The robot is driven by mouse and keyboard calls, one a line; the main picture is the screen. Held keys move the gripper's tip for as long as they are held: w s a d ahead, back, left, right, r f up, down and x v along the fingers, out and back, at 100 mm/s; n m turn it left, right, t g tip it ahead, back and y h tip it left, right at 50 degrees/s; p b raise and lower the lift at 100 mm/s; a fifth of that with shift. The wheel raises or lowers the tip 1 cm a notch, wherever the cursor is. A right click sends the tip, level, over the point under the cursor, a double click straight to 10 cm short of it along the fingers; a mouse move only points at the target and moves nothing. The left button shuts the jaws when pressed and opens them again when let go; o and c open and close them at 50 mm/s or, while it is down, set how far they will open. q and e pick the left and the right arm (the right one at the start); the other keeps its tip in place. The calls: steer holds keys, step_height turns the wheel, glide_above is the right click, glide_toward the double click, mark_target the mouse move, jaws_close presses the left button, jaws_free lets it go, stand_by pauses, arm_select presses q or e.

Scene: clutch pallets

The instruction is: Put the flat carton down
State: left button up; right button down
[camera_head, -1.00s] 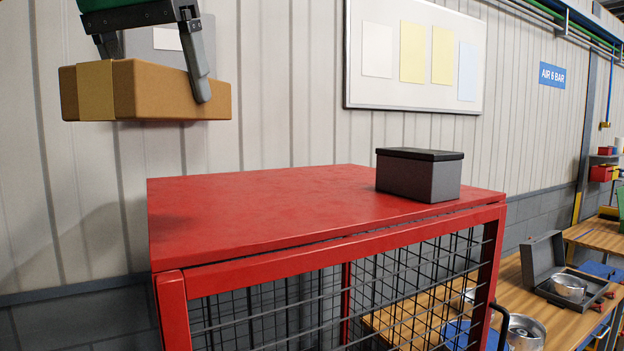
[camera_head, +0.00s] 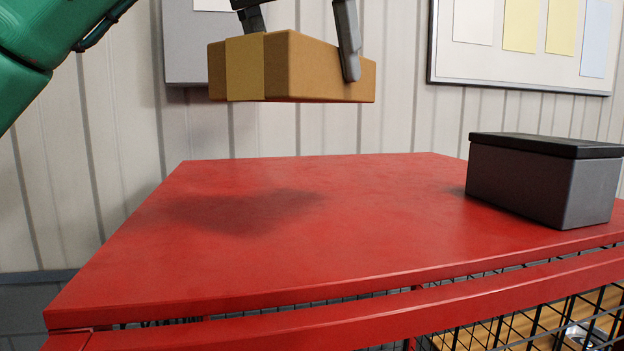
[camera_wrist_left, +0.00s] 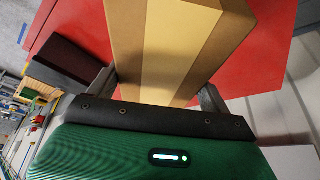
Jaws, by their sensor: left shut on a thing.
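The flat carton (camera_head: 300,68) is brown with a paler tape band. My left gripper (camera_head: 305,50) is shut on it, one finger on each side, and holds it level in the air above the red cabinet top (camera_head: 330,235). A clear gap shows between the carton and the red top, and a shadow lies on the surface below. In the left wrist view the carton (camera_wrist_left: 215,40) sits between the fingers of the left gripper (camera_wrist_left: 162,90), with the red top (camera_wrist_left: 255,65) beyond it. My right gripper is not in view.
A dark grey box with a black lid (camera_head: 540,185) stands on the right part of the red top. The left and middle of the top are bare. Behind are a ribbed wall (camera_head: 400,125) and a board (camera_head: 520,40). Wire mesh sides (camera_head: 540,325) show below the front edge.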

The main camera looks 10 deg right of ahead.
arm_select(q)
steer(key=x, duration=0.4)
steer(key=shift+s+f, duration=0.1)
steer(key=shift+f, duration=0.1)
steer(key=f, duration=0.4)
steer(key=shift+s+a, duration=0.25)
steer(key=shift+a+f+p, duration=0.1)
steer(key=shift+f+p, duration=0.2)
steer(key=shift+f, duration=0.25)
steer(key=f, duration=0.3)
steer(key=shift+d+p, duration=0.2)
steer(key=shift+p, duration=0.15)
steer(key=shift+f, duration=0.3)
steer(key=shift+a+f, duration=0.1)
steer(key=o, duration=0.7)
steer(key=shift+c, duration=0.2)
steer(key=o, duration=0.4)
steer(key=shift+c, duration=0.2)
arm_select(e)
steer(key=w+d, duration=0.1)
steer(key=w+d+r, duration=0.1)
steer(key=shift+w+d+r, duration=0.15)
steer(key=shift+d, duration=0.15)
